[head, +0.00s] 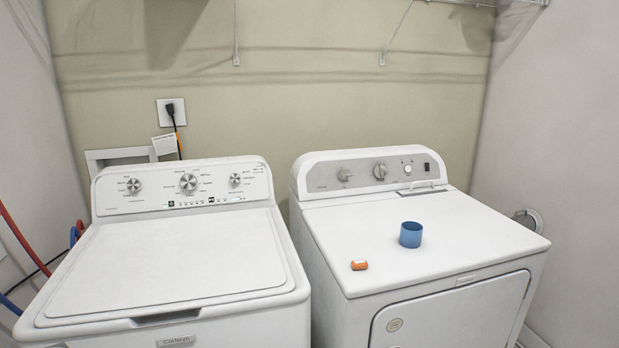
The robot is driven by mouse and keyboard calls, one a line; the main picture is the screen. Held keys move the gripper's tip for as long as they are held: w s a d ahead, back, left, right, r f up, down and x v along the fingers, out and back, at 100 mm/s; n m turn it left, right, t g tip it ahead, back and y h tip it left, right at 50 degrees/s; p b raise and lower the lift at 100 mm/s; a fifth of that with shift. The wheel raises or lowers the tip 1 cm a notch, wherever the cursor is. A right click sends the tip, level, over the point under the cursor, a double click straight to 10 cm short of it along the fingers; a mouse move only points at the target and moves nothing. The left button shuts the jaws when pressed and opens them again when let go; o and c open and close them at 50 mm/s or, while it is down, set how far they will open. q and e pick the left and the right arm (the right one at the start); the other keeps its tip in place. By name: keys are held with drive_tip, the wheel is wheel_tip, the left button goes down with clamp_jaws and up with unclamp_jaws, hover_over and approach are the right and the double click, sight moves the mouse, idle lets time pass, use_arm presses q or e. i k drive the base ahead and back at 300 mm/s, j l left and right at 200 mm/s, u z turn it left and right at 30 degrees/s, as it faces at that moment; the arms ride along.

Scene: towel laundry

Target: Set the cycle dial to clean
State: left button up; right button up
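The washer (170,262) stands on the left with its lid shut. Its control panel (183,183) carries a left knob (134,186), a larger middle knob (188,182) and a right knob (235,180). The print around the knobs is too small to read. The dryer (420,235) stands on the right. Its panel has a left knob (344,175), a larger knob (380,171) and a small round control (407,168). Which dial is the cycle dial, and its setting, cannot be read. Neither gripper is in view.
A blue cup (411,234) and a small orange object (359,265) sit on the dryer top. A narrow gap separates the machines. Red and blue hoses (25,243) run at the left wall. A plugged cord (175,125) hangs behind the washer. The washer lid is clear.

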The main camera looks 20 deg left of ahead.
sight(188, 183)
drive_tip(key=u, duration=1.45)
drive_tip(key=i+j+u, duration=0.1)
drive_tip(key=i+j, duration=0.1)
drive_tip(key=j, duration=0.25)
drive_tip(key=u, duration=0.05)
